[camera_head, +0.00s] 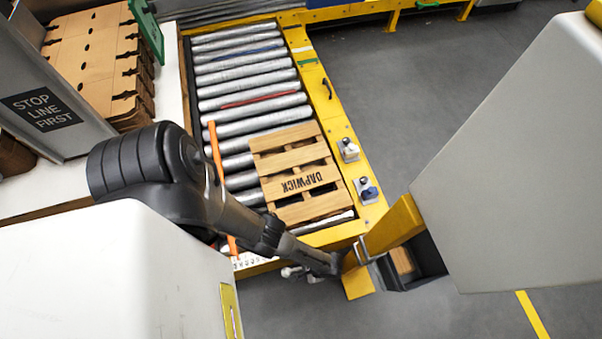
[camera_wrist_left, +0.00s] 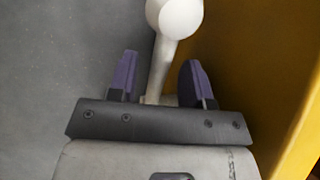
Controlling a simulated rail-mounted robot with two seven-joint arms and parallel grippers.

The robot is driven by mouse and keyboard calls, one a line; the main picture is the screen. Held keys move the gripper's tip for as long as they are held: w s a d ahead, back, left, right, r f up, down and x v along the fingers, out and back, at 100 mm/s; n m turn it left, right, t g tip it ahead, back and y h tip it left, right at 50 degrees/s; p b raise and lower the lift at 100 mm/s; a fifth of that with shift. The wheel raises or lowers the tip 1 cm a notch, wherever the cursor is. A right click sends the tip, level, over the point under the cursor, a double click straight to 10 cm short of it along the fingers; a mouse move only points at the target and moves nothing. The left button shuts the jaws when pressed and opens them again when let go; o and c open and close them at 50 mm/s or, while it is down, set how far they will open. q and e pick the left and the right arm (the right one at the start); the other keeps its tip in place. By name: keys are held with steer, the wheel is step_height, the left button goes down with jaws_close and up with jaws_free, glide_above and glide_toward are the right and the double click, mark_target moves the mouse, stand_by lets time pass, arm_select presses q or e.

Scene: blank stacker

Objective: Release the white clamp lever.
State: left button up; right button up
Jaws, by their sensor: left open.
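The white clamp lever (camera_wrist_left: 162,62) shows in the left wrist view as a pale stem with a round knob at the top, cut by the frame edge. My left gripper (camera_wrist_left: 158,78) is open, with one purple finger on each side of the stem and visible gaps between them. In the head view my dark left arm reaches down to the conveyor's near end, and my left gripper (camera_head: 345,262) is at a yellow post (camera_head: 400,224). Its fingers are hard to make out there, and I cannot tell the lever apart in that view. My right gripper is not in view.
A yellow surface (camera_wrist_left: 285,100) stands close right of the gripper. A wooden pallet (camera_head: 296,150) lies on the roller conveyor (camera_head: 247,82). White and blue controls (camera_head: 349,150) sit on its yellow side rail. A dark bin (camera_head: 425,262) stands beyond the post. Grey floor is clear further right.

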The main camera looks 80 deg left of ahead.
arm_select(q)
steer(key=shift+r, duration=0.1)
steer(key=shift+w+d+r+p, duration=0.15)
steer(key=shift+w+r+p, duration=0.25)
steer(key=shift+r+p, duration=0.15)
steer(key=p+v, duration=0.2)
steer(key=v, duration=0.4)
steer(key=shift+f+p, duration=0.1)
steer(key=shift+p, duration=0.3)
